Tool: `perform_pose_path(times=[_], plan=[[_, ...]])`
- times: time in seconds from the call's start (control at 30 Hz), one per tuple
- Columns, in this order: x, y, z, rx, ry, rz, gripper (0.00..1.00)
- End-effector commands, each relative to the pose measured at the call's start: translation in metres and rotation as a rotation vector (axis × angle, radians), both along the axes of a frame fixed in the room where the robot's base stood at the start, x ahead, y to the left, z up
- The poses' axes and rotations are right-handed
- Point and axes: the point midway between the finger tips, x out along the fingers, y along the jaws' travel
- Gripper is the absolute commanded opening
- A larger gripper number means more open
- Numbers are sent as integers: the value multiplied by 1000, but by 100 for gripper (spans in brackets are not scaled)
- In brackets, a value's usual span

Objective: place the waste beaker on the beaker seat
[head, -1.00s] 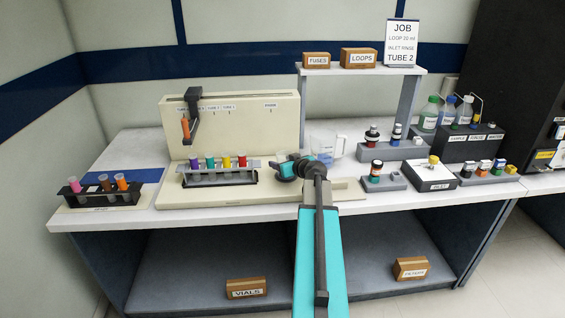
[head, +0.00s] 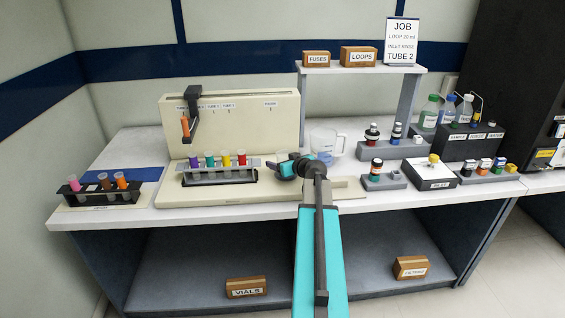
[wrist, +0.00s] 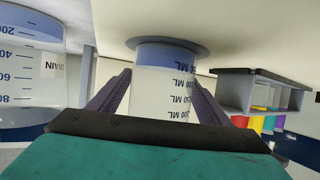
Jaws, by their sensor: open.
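The waste beaker (wrist: 163,92) is a clear graduated cup with a little blue liquid at its base. The wrist view is upside down, so its base shows at the top. It stands upright on the beaker seat (wrist: 144,43), a round grey disc on the pale deck. My gripper (wrist: 158,98) is open, with one dark finger on each side of the beaker. Whether a finger touches its wall I cannot tell. In the head view my gripper (head: 280,168) is low over the front of the cream instrument, and the beaker there is largely hidden.
A larger jug (head: 327,146) with blue liquid stands right of my gripper and shows in the wrist view (wrist: 30,90). A rack of coloured-cap tubes (head: 218,177) is close on the left. Bottles and grey blocks (head: 384,180) stand to the right.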

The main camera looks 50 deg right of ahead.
Motion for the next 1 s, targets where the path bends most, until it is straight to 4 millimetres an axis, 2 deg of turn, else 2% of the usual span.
perform_pose_path(times=[0.27,1.0], plan=[[-6,2,5,-1,-1,-1,71],[-82,27,37,0,-1,-2,71]])
